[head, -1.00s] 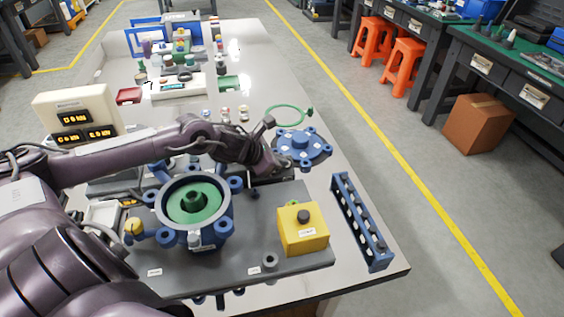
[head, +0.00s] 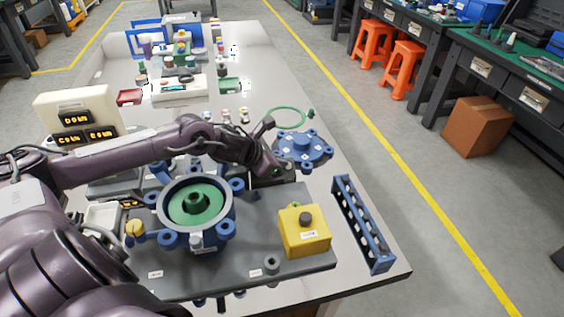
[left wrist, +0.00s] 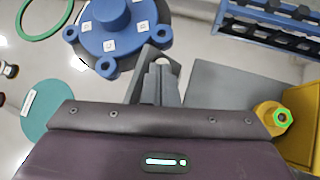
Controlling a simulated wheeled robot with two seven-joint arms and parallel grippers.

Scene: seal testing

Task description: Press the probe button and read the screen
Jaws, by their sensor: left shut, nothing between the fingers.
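A yellow box edge (left wrist: 303,135) also shows at the right of the left wrist view. My left gripper (head: 274,176) is shut and empty, beyond and left of the yellow box, apart from the button. Its closed fingers (left wrist: 160,85) show in the left wrist view. My right gripper is not in view.
A blue housing (head: 195,205) with a green inside stands left of the yellow box. A blue flanged lid (head: 302,147) and a green ring (head: 289,117) lie beyond my gripper. A blue slotted rack (head: 362,224) stands at the right, near the table edge.

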